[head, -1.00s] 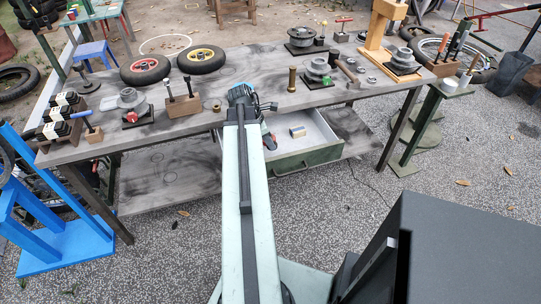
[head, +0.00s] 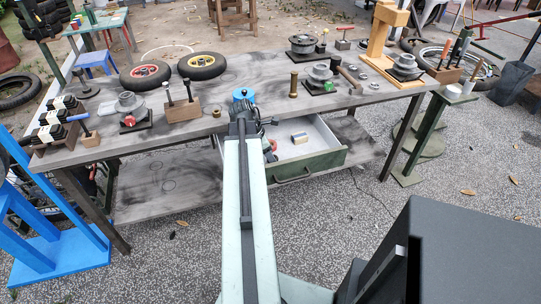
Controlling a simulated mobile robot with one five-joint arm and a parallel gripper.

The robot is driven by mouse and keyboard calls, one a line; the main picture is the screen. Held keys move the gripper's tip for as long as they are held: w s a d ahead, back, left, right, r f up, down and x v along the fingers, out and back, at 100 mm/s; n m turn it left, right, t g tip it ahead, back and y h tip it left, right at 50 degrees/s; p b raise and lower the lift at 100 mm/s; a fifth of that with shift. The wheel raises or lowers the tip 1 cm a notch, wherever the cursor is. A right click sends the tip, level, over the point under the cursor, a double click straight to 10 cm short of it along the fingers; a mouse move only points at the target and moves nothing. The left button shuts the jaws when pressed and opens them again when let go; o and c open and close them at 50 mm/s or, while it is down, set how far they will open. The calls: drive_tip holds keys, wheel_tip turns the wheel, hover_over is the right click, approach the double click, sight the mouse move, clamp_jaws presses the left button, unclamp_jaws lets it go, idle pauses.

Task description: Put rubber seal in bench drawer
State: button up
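My gripper (head: 243,112) is at the end of my arm, over the front part of the bench, behind the open drawer. The view is from behind the arm, so its fingers and anything between them are hidden. A round blue thing (head: 242,93) shows just beyond it; whether they touch is unclear. The bench drawer (head: 311,162) is pulled out, with a green front and pale inside. It holds a small yellowish-grey block (head: 299,137). I cannot clearly make out the rubber seal; small grey rings (head: 362,75) lie on the bench at the right.
The grey bench (head: 330,103) carries two wheels (head: 145,76), a wooden tool block (head: 182,110), a brass cylinder (head: 293,85) and a wooden press stand (head: 380,40). A blue frame (head: 50,250) stands at the left. The paving right of the drawer is largely clear.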

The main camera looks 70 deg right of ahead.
drive_tip(key=shift+r+p, duration=0.5)
drive_tip(key=p+v, duration=1)
drive_tip(key=v, duration=0.1)
drive_tip(key=shift+a+r, duration=0.1)
drive_tip(key=shift+a, duration=0.05)
